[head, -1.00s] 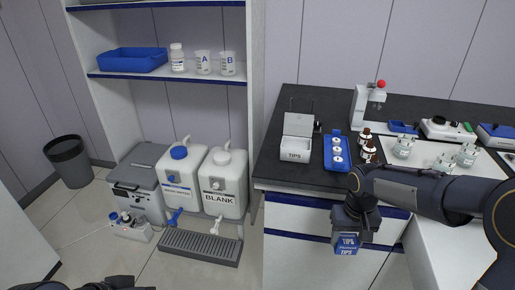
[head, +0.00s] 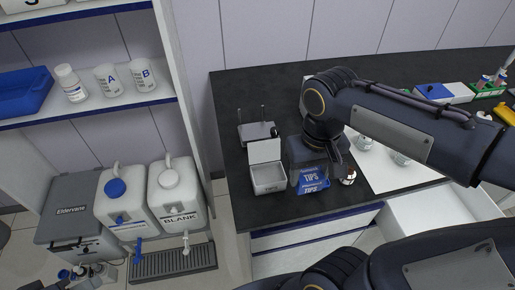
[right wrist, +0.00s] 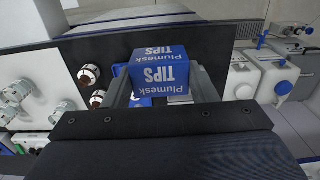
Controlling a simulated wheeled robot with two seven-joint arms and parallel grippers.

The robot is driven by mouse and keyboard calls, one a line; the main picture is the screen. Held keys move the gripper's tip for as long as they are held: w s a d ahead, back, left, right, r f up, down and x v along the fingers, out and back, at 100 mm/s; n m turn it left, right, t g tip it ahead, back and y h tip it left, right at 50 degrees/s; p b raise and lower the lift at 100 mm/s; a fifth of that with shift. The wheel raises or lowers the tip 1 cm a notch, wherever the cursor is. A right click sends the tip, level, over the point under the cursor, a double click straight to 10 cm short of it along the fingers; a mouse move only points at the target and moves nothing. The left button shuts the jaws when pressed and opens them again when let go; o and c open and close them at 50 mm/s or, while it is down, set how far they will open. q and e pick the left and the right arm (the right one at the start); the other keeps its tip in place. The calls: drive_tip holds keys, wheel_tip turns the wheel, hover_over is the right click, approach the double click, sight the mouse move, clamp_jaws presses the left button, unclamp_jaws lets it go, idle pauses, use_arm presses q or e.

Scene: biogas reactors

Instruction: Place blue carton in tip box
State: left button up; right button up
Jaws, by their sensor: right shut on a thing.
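The blue carton (head: 313,182), printed TIPS, is between the fingers of my right gripper (head: 316,165), which is shut on it. The right wrist view shows the carton (right wrist: 160,76) gripped, with its lettering upside down. The white tip box (head: 269,180) stands on the black bench just left of the carton in the head view, its lid (head: 264,151) raised at the back. The carton is beside the box, not over its opening; its exact height above the bench is hard to tell. My left gripper is not visible.
A grey device with antennas (head: 257,131) stands behind the tip box. The bench left of the box is clear.

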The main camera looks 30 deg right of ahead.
drive_tip(key=w+f, duration=0.3)
drive_tip(key=w, duration=0.1)
drive_tip(key=w+a+f+p, duration=0.1)
drive_tip(key=w+f, duration=0.2)
drive_tip(key=w, duration=0.1)
drive_tip(key=w+a+f, duration=0.1)
drive_tip(key=w+f, duration=0.2)
drive_tip(key=w, duration=0.2)
drive_tip(key=shift+w, duration=0.1)
drive_tip(key=shift+w+a+f, duration=0.1)
drive_tip(key=shift+w+f, duration=0.1)
drive_tip(key=shift+f, duration=1.7)
